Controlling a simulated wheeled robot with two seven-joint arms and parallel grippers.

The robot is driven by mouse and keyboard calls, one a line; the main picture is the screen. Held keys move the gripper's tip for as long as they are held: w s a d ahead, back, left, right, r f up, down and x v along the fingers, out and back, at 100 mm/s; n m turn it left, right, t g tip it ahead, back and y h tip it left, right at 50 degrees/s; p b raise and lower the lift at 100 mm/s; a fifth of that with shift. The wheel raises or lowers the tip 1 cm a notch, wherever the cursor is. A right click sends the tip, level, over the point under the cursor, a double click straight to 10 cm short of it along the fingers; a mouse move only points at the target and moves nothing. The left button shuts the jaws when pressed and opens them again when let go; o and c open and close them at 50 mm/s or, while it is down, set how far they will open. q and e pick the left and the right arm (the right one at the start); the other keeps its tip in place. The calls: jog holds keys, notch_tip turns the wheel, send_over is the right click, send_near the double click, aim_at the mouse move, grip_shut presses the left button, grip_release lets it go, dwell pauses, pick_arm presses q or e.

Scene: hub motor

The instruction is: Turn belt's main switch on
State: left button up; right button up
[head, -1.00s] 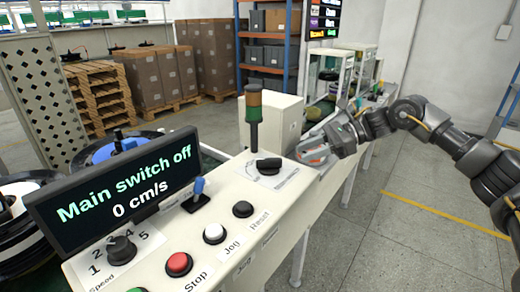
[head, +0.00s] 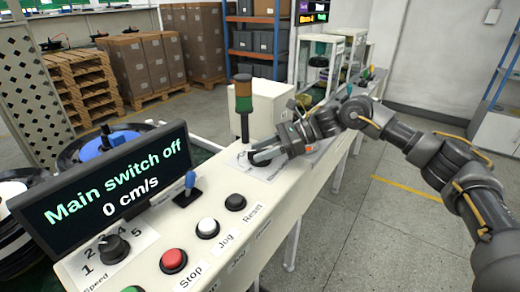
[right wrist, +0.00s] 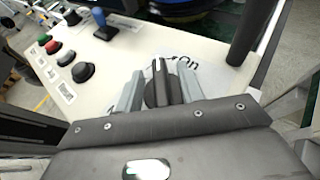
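The main switch is a black rotary knob (head: 258,158) on the white control panel (head: 226,222), at the foot of the signal tower. My right gripper (head: 272,154) is at the knob and partly hides it in the head view. In the right wrist view the knob (right wrist: 160,88) stands between the two grey fingers of my right gripper (right wrist: 160,84). The fingers are apart, one on each side of the knob, with no clear grip on it. Part of the label, "On", shows beside the knob. The display (head: 105,188) reads "Main switch off" and "0 cm/s". My left gripper is out of view.
A signal tower (head: 243,105) rises just behind the knob. A blue-handled lever (head: 189,183), the black Reset button (head: 235,202), white Jog button (head: 207,228), red Stop button (head: 173,260) and speed knob (head: 113,249) sit nearer on the panel. The floor to the right is clear.

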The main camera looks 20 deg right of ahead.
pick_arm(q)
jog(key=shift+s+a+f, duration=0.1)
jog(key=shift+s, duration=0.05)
pick_arm(e)
jog(key=shift+w+a+f, duration=0.1)
jog(key=shift+a+f, duration=0.1)
jog(key=shift+a, duration=0.15)
jog(key=shift+c, duration=0.2)
grip_shut()
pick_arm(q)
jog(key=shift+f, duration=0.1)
